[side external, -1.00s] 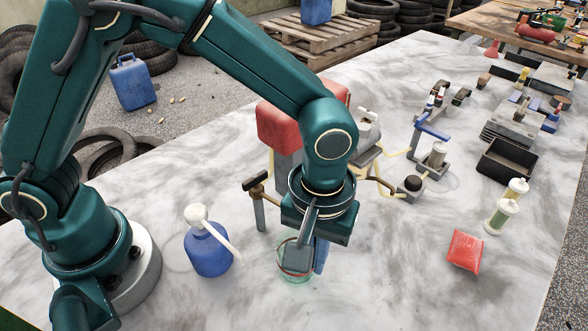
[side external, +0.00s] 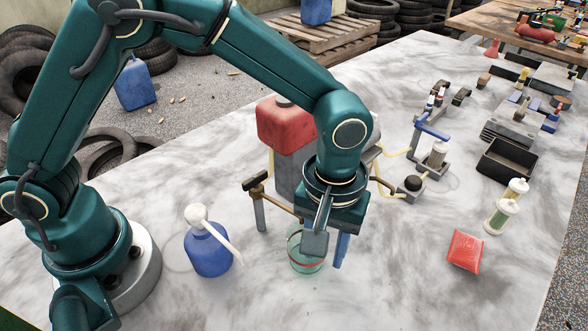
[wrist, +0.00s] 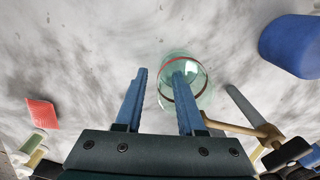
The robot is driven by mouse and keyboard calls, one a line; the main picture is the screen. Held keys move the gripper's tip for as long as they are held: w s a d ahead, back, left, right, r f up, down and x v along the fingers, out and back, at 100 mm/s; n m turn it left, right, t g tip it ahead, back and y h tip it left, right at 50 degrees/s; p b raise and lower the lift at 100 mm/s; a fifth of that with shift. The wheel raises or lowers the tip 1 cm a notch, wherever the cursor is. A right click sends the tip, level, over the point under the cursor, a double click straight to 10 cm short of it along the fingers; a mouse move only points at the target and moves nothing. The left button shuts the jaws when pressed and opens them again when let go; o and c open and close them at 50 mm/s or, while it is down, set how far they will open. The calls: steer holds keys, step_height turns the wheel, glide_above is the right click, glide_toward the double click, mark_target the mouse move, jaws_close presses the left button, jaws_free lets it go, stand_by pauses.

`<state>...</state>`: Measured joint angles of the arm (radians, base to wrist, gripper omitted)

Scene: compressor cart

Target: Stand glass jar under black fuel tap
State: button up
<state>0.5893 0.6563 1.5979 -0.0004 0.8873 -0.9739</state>
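The clear greenish glass jar (side external: 300,262) with a red band stands upright near the table's front, left of my fingers; it also shows in the wrist view (wrist: 198,88). My gripper (side external: 328,250) points down with its fingers apart. I cannot tell whether either touches the glass. A black piece (side external: 257,181), apparently the fuel tap, sits on a brass pipe just behind and left of the jar. My gripper hides the pipe's far part.
A blue bottle with a white top (side external: 208,250) stands left of the jar. A red tank (side external: 285,125) is behind my gripper. The front right table is clear.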

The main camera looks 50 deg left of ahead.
steer(key=shift+r, duration=0.1)
steer(key=shift+r, duration=2.45)
steer(key=shift+r, duration=0.1)
steer(key=shift+r, duration=0.35)
steer(key=s+a+r+m+t+h, duration=0.1)
steer(key=s+a+r+t, duration=0.15)
steer(key=a+r, duration=0.6)
steer(key=s+a+f+m+t+y, duration=0.1)
steer(key=s+a+m+t, duration=0.2)
steer(key=s+a, duration=0.3)
steer(key=a, duration=0.2)
steer(key=shift+a, duration=0.35)
